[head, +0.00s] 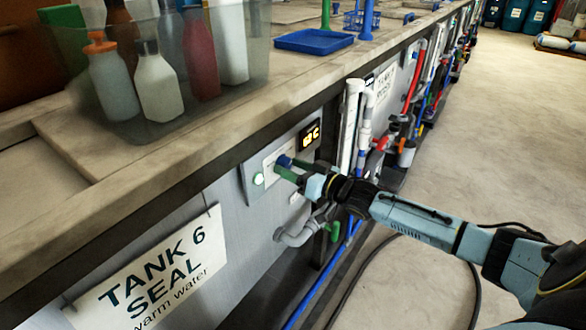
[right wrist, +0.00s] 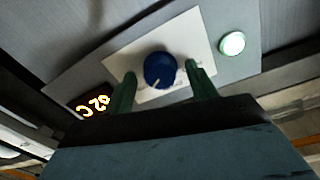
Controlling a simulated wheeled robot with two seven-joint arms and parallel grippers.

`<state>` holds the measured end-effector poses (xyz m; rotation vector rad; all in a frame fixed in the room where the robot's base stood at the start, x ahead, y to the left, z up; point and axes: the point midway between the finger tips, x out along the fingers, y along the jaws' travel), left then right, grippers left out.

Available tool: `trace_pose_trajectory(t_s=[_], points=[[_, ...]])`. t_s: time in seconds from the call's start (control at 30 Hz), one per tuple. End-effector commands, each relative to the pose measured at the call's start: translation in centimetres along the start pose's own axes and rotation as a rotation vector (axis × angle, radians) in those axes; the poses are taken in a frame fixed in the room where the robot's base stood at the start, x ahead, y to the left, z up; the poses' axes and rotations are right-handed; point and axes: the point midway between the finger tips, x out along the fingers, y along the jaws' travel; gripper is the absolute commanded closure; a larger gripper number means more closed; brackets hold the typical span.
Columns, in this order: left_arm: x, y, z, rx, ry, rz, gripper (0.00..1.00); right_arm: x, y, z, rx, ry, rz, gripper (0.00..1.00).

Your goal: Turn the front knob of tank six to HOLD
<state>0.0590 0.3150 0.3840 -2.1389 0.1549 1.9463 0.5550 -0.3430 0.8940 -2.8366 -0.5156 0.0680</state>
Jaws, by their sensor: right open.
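The front knob (right wrist: 159,70) of tank six is blue and round, on a pale plate (right wrist: 186,38) in the right wrist view. A pale pointer line on it points toward the picture's bottom, slightly left. I cannot read the plate's markings, so I cannot tell which setting it points to. In the head view the blue knob (head: 284,161) is partly hidden by my gripper. My right gripper (head: 285,168) has green fingers and is open. In the right wrist view its fingers (right wrist: 161,76) stand on either side of the knob, with gaps visible. My left gripper is out of view.
A round green-white lamp (head: 258,179) and an orange digital display (head: 310,134) flank the knob. The "TANK 6 SEAL" sign (head: 150,275) hangs lower left. A clear bin (head: 245,90) of bottles stands on the counter above. Pipes (head: 355,130) rise just right; the floor (head: 480,140) beyond is clear.

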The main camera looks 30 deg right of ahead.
Motion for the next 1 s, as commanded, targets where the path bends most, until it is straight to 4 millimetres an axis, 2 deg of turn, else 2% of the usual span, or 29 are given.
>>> trace_pose_trajectory(t_s=[0.03, 0.37, 0.67, 0.87, 1.0], points=[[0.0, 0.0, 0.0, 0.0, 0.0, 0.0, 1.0, 0.0, 0.0, 0.0, 0.0, 0.0, 0.0, 0.44], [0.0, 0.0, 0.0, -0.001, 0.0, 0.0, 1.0, 0.0, 0.0, 0.0, 0.0, 0.0, 0.0, 0.88], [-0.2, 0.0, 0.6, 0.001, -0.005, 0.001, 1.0, 0.0, 0.0, 0.0, -0.038, 0.001, 0.0, 0.88], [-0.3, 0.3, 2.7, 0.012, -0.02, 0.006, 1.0, -0.1, 0.0, -0.1, -0.145, 0.004, 0.0, 0.88], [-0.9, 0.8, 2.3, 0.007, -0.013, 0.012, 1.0, 0.0, 0.0, -0.1, -0.261, 0.008, -0.002, 0.88]])
